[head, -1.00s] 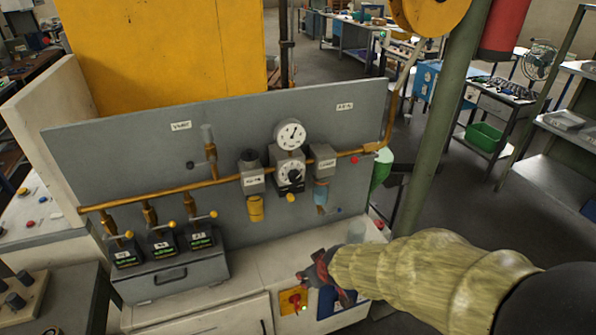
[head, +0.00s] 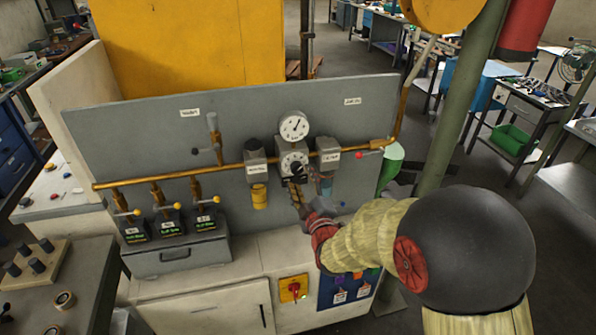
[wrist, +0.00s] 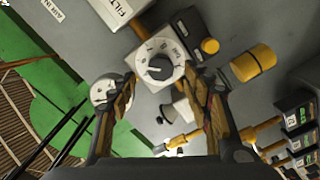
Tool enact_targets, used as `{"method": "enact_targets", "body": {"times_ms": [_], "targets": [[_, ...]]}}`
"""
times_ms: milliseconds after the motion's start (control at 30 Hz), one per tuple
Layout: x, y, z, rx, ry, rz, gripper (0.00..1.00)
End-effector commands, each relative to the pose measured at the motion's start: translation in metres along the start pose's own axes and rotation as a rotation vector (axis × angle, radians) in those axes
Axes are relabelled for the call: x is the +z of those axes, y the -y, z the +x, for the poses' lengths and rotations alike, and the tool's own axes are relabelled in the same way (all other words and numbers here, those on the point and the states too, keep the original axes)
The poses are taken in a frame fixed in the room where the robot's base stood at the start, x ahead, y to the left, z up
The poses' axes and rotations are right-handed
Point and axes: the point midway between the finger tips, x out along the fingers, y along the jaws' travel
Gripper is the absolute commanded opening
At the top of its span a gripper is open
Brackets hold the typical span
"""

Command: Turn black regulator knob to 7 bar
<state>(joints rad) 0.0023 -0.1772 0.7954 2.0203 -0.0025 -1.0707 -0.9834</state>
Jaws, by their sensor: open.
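The black regulator knob (head: 297,169) sits on a white dial plate on the grey panel, below the round pressure gauge (head: 294,126). The gauge needle is too small to read. In the wrist view the knob (wrist: 158,69) shows at the centre of its dial, with marks around it. My gripper (head: 299,197) is just below and in front of the regulator. In the wrist view my gripper (wrist: 160,76) is open and empty. Its two fingers are spread, with the knob between or just beyond their tips. I cannot tell the remaining gap.
The filter block (head: 255,162) and another block (head: 328,153) flank the regulator closely. A copper pipe (head: 220,171) runs along the panel. A red-handled valve (head: 370,153) is to the right. A red-and-yellow switch (head: 293,289) is below.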

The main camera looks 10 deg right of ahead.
Motion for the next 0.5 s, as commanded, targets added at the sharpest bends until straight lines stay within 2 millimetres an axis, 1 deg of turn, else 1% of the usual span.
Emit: {"method": "enact_targets", "body": {"times_ms": [33, 200, 333, 500], "targets": [[0.001, 0.001, 0.009, -0.001, 0.0, 0.0, 0.49], [0.001, 0.001, 0.035, -0.001, 0.001, 0.002, 0.49], [0.001, 0.001, 0.048, -0.002, 0.001, 0.002, 0.49], [0.001, 0.001, 0.055, -0.002, 0.002, 0.002, 0.49]]}}
